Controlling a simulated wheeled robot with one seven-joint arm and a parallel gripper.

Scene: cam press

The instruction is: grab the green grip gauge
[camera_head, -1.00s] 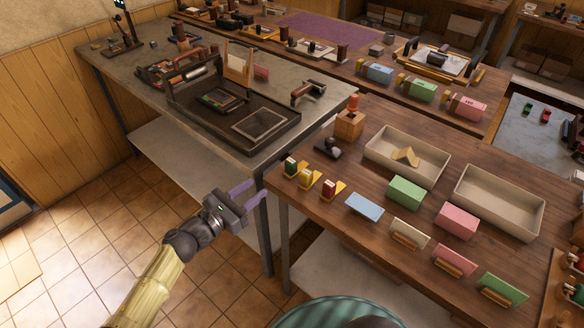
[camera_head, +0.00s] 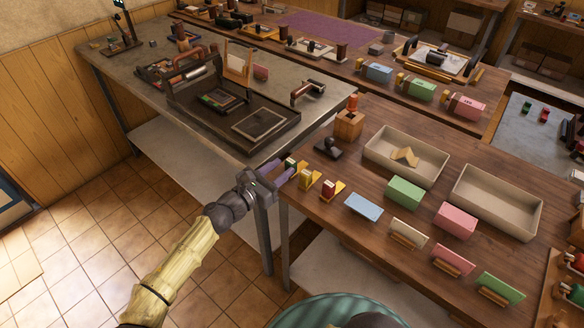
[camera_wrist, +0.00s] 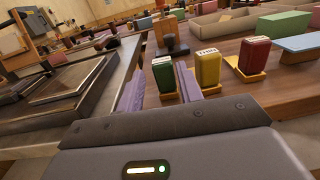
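The green grip gauge (camera_wrist: 163,73) is a small upright green block with a pale top on a yellow base, at the left end of a row of three. In the head view the gauge (camera_head: 291,164) is at the wooden table's left edge, partly hidden by my gripper (camera_head: 284,174). My gripper is open with its purple fingers pointing at it. In the wrist view the gauge shows in the gap between the fingertips (camera_wrist: 160,88). I cannot tell whether either finger touches it.
A yellow gauge (camera_wrist: 207,67) stands close beside the right finger, and a red one (camera_wrist: 253,58) stands further right. A black-handled stamp (camera_head: 328,148) and a wooden block with an orange knob (camera_head: 348,123) stand behind. The grey press table (camera_head: 213,143) is left.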

